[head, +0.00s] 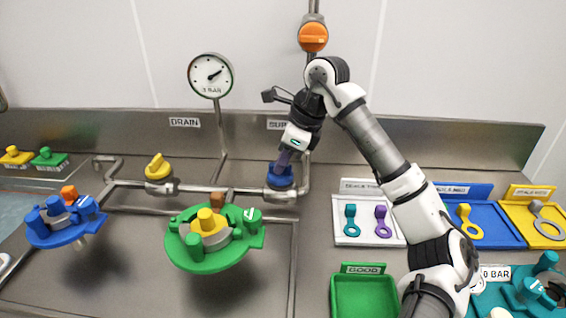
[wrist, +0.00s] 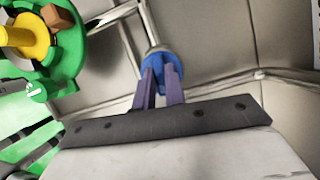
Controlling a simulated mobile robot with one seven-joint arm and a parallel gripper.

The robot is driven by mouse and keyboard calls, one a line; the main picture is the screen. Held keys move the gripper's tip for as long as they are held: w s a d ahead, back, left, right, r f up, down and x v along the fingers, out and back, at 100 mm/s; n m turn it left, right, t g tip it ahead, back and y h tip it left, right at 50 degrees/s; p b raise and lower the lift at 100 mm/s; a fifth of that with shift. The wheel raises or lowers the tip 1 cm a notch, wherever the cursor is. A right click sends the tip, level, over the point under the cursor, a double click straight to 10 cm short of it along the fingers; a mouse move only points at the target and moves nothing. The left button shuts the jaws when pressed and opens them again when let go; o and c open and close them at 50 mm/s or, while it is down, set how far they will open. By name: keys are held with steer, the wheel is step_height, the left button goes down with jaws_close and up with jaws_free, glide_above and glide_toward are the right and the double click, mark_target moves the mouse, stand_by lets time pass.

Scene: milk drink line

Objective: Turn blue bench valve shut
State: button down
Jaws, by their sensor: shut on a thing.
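The blue bench valve (head: 281,176) sits on the steel pipe below the right-hand label, at the back of the bench. My gripper (head: 285,160) points down onto it from above, with its fingers closed on the valve's knob. In the wrist view the blue valve (wrist: 160,57) shows at the tips of my two purple fingers (wrist: 159,75). The fingers cover most of the handle, so I cannot tell which way it is turned.
A yellow valve (head: 158,168) sits on the pipe to the left, and an orange valve (head: 313,37) is on the wall pipe above. A green round fixture (head: 183,248) and a blue one (head: 50,238) stand in front. Trays, including a white one (head: 347,239), lie right.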

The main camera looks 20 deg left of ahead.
steer(key=m+b, duration=0.1)
steer(key=m, duration=0.1)
steer(key=m+t+b, duration=0.1)
steer(key=m+b, duration=0.1)
steer(key=shift+s+f+t, duration=0.1)
steer(key=shift+f+t, duration=0.05)
steer(key=shift+t, duration=0.15)
steer(key=m+t+b, duration=0.1)
steer(key=m, duration=0.1)
steer(key=m+b, duration=0.2)
steer(key=shift+s+m+t+h, duration=0.1)
steer(key=shift+m+t+h, duration=0.3)
steer(key=m+t+b, duration=0.1)
steer(key=m+b, duration=0.2)
steer(key=shift+s+a+m+h, duration=0.1)
steer(key=shift+m+h, duration=0.2)
steer(key=shift+h, duration=0.1)
steer(key=shift+a+m+t+h+b, duration=0.15)
steer(key=shift+m+h+b, duration=0.3)
steer(key=shift+m, duration=0.55)
steer(key=shift+m+t+h+b, duration=0.2)
steer(key=shift+m+b, duration=0.35)
steer(key=shift+m, duration=0.45)
steer(key=shift+r, duration=0.2)
steer(key=c, duration=1.5)
jaws_free()
steer(key=shift+o, duration=0.2)
